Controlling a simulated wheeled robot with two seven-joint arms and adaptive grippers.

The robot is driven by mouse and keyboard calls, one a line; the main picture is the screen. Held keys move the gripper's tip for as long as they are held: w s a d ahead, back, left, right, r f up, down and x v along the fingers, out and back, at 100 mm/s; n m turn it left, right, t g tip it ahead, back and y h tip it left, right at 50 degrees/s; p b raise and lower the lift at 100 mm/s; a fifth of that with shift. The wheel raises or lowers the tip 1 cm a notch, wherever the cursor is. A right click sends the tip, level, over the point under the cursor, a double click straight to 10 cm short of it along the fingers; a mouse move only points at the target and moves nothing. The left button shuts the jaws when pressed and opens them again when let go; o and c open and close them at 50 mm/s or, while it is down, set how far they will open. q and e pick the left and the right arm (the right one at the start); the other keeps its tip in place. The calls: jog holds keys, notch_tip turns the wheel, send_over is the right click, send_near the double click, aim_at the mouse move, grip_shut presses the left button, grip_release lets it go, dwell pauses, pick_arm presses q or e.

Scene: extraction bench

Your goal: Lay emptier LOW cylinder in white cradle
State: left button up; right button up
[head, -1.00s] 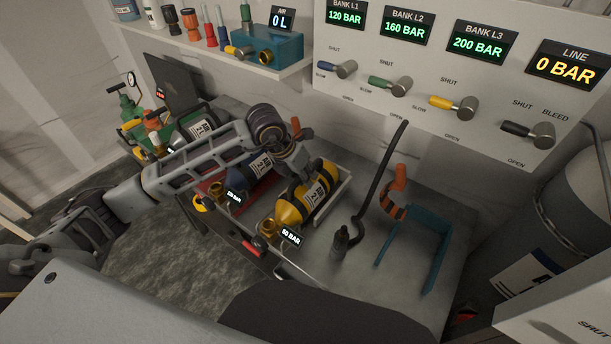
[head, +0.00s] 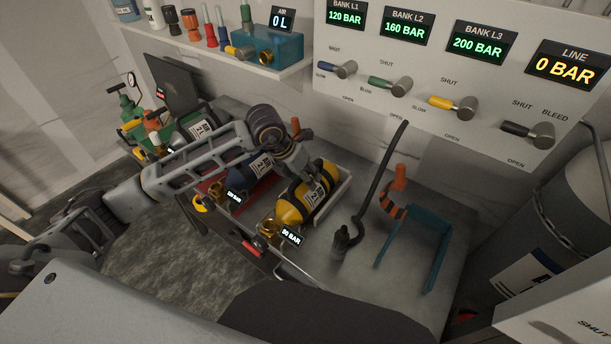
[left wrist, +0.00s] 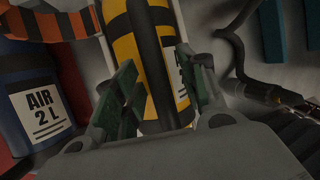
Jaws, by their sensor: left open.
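A yellow cylinder (head: 290,209) with black bands and an AIR 2 L label lies in the white cradle (head: 344,188) at the middle of the bench. Its brass valve end points toward the front, beside a 50 BAR display (head: 291,236). My left gripper (left wrist: 157,80) is open, with one green-padded finger on each side of the yellow cylinder (left wrist: 140,45) in the left wrist view. In the head view its fingers are largely hidden behind the wrist. A blue cylinder (head: 247,177) lies to the left in a red cradle (head: 212,187). My right gripper is not in view.
A black hose (head: 371,185) rises to the right of the white cradle. A teal bracket (head: 438,260) and an orange-topped item (head: 396,200) stand farther right. The valve panel (head: 405,70) is behind. Green-shouldered cylinders (head: 133,110) stand at the left.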

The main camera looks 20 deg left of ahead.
pick_arm(q)
jog(key=v, duration=0.8)
jog(key=shift+r, duration=0.1)
jog(key=shift+r+p, duration=0.25)
jog(key=shift+p, duration=0.05)
dwell(0.6)
jog(key=shift+r+p, duration=0.7)
jog(key=shift+r, duration=0.05)
